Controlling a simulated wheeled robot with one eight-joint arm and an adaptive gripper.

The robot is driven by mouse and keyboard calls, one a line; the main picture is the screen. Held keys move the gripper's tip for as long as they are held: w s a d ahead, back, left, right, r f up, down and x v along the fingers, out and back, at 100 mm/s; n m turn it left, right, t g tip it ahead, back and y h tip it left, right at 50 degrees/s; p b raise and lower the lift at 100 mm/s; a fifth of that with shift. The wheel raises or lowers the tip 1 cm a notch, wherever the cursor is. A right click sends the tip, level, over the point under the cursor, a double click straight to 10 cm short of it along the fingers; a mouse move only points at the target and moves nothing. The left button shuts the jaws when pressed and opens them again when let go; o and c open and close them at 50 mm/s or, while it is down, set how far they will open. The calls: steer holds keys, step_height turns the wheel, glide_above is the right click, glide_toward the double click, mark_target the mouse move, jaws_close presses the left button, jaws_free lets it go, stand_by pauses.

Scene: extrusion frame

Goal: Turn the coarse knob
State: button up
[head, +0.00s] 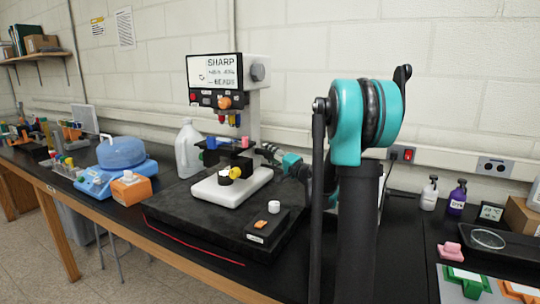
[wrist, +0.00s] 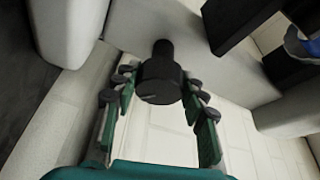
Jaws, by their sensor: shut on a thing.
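The knob (wrist: 160,82) is a dark, round cap on a thick stem, standing out from the white body of the instrument in the wrist view. I take it to be the coarse knob; no label is readable. In the head view my gripper (head: 270,153) reaches the right side of the white instrument (head: 257,105) with the "SHARP" screen. The knob is too small to make out there.
The instrument stands on a black slab (head: 180,212) on the bench. A white jug (head: 188,150) and a blue-topped device (head: 121,152) stand to its left. Two pump bottles (head: 429,194) and a black tray (head: 515,258) lie to the right of my arm.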

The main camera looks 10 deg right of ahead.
steer(key=o, duration=1.2)
steer(key=shift+c, duration=0.2)
steer(key=v, duration=1.2)
